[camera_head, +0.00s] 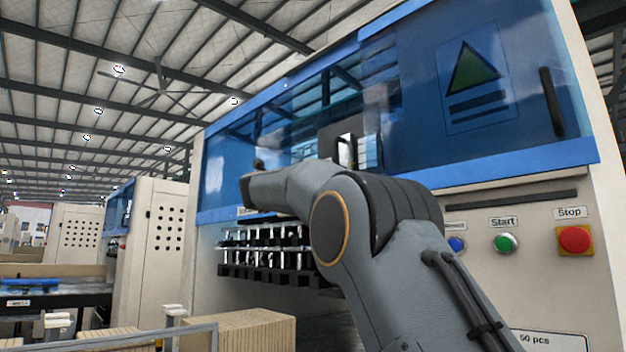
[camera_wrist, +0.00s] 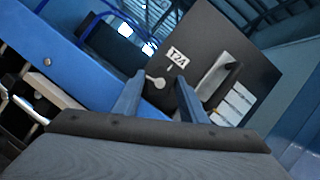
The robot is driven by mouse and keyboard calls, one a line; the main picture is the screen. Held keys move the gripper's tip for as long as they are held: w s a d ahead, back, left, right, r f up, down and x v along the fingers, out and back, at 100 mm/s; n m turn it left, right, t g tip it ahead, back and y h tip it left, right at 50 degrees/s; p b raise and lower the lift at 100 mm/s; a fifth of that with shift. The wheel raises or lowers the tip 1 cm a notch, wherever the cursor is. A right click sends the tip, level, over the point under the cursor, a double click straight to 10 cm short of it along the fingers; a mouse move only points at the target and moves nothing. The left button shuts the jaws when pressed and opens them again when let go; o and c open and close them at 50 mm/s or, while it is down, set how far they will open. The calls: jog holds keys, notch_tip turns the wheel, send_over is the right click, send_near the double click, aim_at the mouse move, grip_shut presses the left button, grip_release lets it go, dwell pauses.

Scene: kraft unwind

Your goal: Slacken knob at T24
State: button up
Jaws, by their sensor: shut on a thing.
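In the wrist view a dark grey panel box carries a white label reading T24 (camera_wrist: 178,57). A small pale metal knob (camera_wrist: 155,81) with a short lever shape sits below the label. My gripper (camera_wrist: 158,86) has its two blue-grey fingers on either side of the knob, shut on it. The exact contact is hard to see at this angle. In the head view the dark panel (camera_head: 327,142) shows in part behind my arm, and my fingers and the knob are hidden there.
A long handle (camera_wrist: 218,77) and several white labels (camera_wrist: 236,102) are on the same panel, right of the knob. A blue machine frame (camera_wrist: 50,65) runs along the left. In the head view, Start (camera_head: 506,243) and Stop (camera_head: 574,240) buttons sit right of my arm.

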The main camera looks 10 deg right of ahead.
jog(key=shift+s+r+n+t+y+p, duration=0.15)
jog(key=shift+n+y+p, duration=0.2)
jog(key=shift+n, duration=0.45)
jog(key=shift+w+f+n+t+y+p, duration=0.15)
jog(key=shift+n+y+p, duration=0.2)
jog(key=shift+n, duration=0.45)
jog(key=shift+s+r, duration=0.1)
jog(key=o, duration=1.1)
jog(key=shift+d, duration=0.15)
jog(key=shift+c, duration=0.2)
